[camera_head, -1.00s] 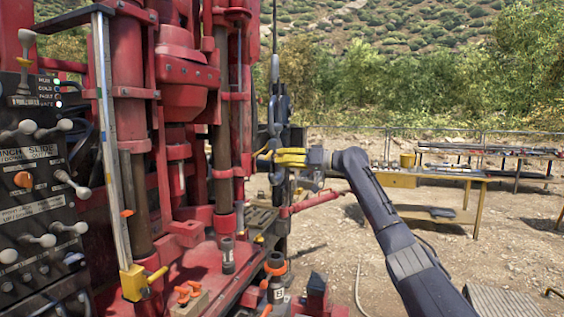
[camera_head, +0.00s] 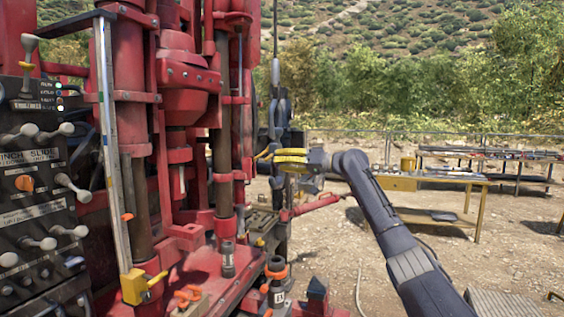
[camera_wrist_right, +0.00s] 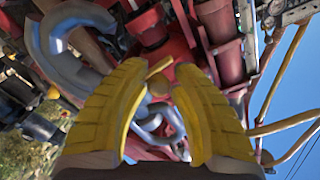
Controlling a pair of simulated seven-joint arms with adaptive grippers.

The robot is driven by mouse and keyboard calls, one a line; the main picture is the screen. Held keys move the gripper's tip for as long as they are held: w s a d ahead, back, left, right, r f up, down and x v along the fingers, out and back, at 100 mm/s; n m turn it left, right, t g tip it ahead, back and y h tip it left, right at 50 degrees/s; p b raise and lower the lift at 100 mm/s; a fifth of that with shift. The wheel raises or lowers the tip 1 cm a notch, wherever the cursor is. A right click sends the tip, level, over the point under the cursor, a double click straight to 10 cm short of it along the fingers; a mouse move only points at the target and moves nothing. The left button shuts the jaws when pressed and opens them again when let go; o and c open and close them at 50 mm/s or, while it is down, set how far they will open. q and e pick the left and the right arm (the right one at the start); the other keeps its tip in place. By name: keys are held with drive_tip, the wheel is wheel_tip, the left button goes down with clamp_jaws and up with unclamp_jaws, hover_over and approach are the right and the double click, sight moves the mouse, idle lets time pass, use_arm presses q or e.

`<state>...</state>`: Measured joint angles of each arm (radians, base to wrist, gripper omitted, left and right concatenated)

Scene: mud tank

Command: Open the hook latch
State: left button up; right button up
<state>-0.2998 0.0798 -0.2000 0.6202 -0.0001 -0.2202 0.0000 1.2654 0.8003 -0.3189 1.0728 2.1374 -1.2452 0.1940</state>
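A grey hook (camera_head: 278,85) hangs on dark rigging beside the red drill rig. In the right wrist view, a large grey curved hook (camera_wrist_right: 58,40) is at the upper left, and a smaller silver curved piece (camera_wrist_right: 165,122) shows between the fingers. My right gripper (camera_head: 268,155), with yellow fingers, is at the rigging below the hanging hook. It also shows in the right wrist view (camera_wrist_right: 160,73), its fingers apart. A small brass-coloured knob with a short lever (camera_wrist_right: 158,84) lies between the fingertips in that view; contact cannot be told. My left gripper is out of view.
The red rig (camera_head: 185,75) and a lever panel (camera_head: 35,190) fill the left. A yellow workbench (camera_head: 430,180) stands behind my right arm. Bare ground lies at right.

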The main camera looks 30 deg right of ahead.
drive_tip(key=o, duration=0.4)
drive_tip(key=shift+c, duration=0.2)
drive_tip(key=v, duration=1.2)
